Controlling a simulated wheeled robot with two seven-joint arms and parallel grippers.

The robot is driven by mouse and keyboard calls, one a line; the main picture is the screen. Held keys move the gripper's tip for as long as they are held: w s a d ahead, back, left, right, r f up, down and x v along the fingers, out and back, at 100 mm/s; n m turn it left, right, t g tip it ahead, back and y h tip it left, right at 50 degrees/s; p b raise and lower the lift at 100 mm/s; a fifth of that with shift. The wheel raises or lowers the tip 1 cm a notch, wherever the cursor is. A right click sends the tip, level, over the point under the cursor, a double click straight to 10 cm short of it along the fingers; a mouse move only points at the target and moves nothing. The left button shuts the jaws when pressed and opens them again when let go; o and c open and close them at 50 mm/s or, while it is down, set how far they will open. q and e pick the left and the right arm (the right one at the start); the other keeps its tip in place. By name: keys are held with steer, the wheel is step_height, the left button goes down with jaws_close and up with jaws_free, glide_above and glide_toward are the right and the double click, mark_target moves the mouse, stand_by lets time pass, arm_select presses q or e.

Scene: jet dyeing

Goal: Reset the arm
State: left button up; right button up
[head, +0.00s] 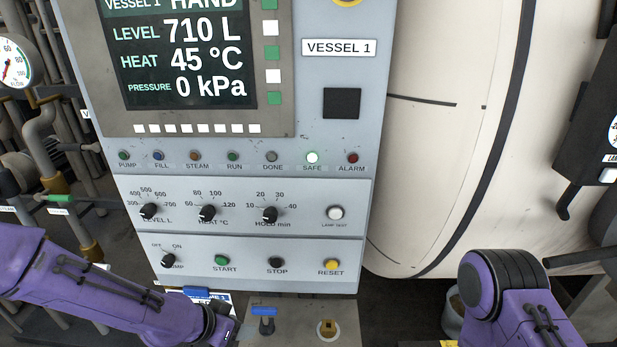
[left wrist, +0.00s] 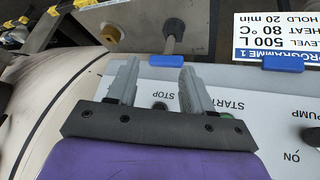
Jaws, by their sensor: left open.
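My left arm (head: 105,285) reaches in from the left, low in front of the control panel (head: 340,200). My left gripper shows in the left wrist view (left wrist: 158,88), open and empty, with its two grey fingers apart over the panel's lower strip.
The screen (head: 185,55) reads level 710 L, heat 45 °C, pressure 0 kPa. The SAFE lamp (head: 312,157) is lit. A blue-handled valve (head: 263,312) stands below the panel. A large pale vessel (head: 440,140) is on the right, pipes on the left.

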arm_select(q)
steer(key=s+a+f+n+t+y+b, duration=0.1)
steer(key=s+a+f+n+y, duration=0.25)
steer(key=f+n, duration=0.3)
steer(key=s+a+f+n+y+b, duration=0.2)
steer(key=s+a+f+n, duration=0.1)
steer(key=a+f+n, duration=0.3)
steer(key=s+a+f+g+y+b, duration=0.1)
steer(key=s+a+f, duration=0.1)
steer(key=s+f, duration=0.3)
steer(key=s+a+f+g+y+b, duration=0.1)
steer(key=s+f, duration=0.5)
steer(key=s, duration=0.6)
steer(key=shift+s+a+g, duration=0.3)
steer(key=shift+a+g, duration=0.3)
steer(key=shift+a, duration=0.35)
